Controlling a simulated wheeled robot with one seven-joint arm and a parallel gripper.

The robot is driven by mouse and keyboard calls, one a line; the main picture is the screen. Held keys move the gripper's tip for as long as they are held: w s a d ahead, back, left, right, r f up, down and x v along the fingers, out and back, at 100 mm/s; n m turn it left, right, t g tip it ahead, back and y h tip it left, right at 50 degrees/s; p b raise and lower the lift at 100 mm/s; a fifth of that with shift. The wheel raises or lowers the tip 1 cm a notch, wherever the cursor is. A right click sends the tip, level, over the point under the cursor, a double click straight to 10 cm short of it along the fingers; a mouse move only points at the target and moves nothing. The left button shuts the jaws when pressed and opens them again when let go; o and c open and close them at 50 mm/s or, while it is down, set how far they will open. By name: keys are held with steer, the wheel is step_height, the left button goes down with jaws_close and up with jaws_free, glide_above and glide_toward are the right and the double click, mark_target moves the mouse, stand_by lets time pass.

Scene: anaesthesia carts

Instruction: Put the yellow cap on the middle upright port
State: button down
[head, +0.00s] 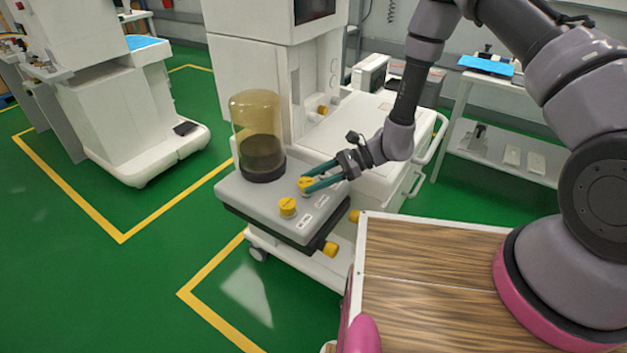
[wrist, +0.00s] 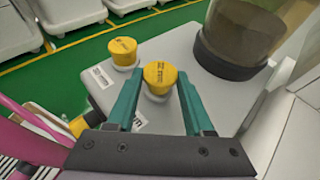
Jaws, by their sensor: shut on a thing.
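My gripper (head: 308,179) reaches in from the right over the grey top of the machine (head: 246,196). Its teal fingers are shut on a yellow cap (wrist: 160,74), one finger on each side. The cap is upright over a pale upright port (wrist: 157,97), whose rim shows just below it. I cannot tell whether the cap is fully seated. The same cap shows in the head view (head: 304,186), partly hidden by the fingers. A second yellow cap (head: 287,206) sits on another upright port nearer the front; it also shows in the wrist view (wrist: 122,50).
An amber dome on a dark base (head: 262,158) stands close behind the held cap. Yellow side knobs (head: 330,249) stick out at the machine's edge. A white cart (head: 345,135) stands behind. A wooden top (head: 420,285) is at the front right.

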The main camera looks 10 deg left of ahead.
steer(key=shift+c, duration=1.4)
jaws_free()
steer(key=v, duration=1.2)
steer(key=w+d+r+n+h, duration=0.1)
steer(key=d+r+n, duration=0.1)
steer(key=r, duration=0.4)
steer(key=w+d+r+n+h, duration=0.1)
steer(key=d+r+n, duration=0.15)
steer(key=r, duration=0.45)
steer(key=s+d+r+n+t+h, duration=0.2)
steer(key=s+d+r+t+h, duration=0.2)
steer(key=d+r, duration=0.7)
steer(key=s+d+r+n+t+h, duration=0.2)
steer(key=s+d+r+t, duration=0.6)
steer(key=r, duration=0.9)
steer(key=s+d+h, duration=0.1)
steer(key=d+h, duration=0.1)
steer(key=d, duration=0.1)
steer(key=shift+n, duration=0.35)
steer(key=shift+r, duration=0.15)
